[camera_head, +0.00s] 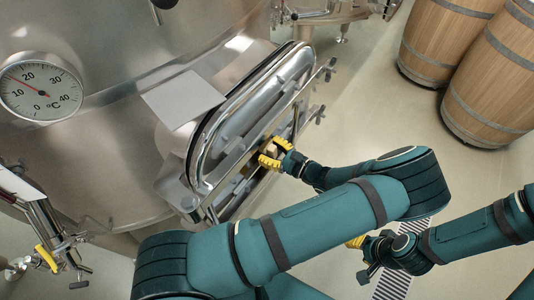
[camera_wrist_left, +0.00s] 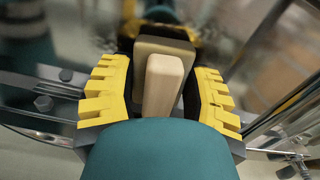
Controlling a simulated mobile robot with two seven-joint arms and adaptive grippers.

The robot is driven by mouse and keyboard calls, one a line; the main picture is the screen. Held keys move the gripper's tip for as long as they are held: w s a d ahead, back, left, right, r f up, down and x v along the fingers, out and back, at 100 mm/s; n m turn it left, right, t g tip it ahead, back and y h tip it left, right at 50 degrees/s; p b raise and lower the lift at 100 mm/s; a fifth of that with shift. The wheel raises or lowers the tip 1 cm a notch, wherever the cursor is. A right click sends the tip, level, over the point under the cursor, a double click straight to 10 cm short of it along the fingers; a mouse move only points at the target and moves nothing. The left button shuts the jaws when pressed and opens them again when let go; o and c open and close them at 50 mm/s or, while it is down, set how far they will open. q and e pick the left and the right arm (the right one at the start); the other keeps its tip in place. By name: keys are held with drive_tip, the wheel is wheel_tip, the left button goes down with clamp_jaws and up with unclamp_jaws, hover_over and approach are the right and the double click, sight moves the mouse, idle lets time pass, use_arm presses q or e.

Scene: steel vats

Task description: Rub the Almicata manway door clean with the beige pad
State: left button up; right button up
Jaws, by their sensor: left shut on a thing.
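The manway door (camera_head: 262,98) is a long oval steel door on the front of the vat, seen at a steep angle in the head view. My left gripper (camera_head: 272,152), with yellow fingers, is at the lower part of the door's outer side. It is shut on the beige pad (camera_head: 271,149). In the left wrist view the pad (camera_wrist_left: 150,47) and its pale grip block (camera_wrist_left: 164,84) sit between the yellow fingers, with shiny steel behind. Whether the pad touches the door is hidden. My right gripper (camera_head: 362,258) hangs low, away from the door; its jaws are unclear.
The steel vat (camera_head: 110,130) carries a dial thermometer (camera_head: 40,88) and a blank plate (camera_head: 182,99). Clamp knobs (camera_head: 320,114) stick out along the door's right side. A valve with a yellow handle (camera_head: 46,258) is at lower left. Wooden barrels (camera_head: 495,80) stand at upper right. Floor between is clear.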

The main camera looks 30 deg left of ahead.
use_arm(q)
drive_tip(key=shift+w+b, duration=0.35)
drive_tip(key=shift+w, duration=1.2)
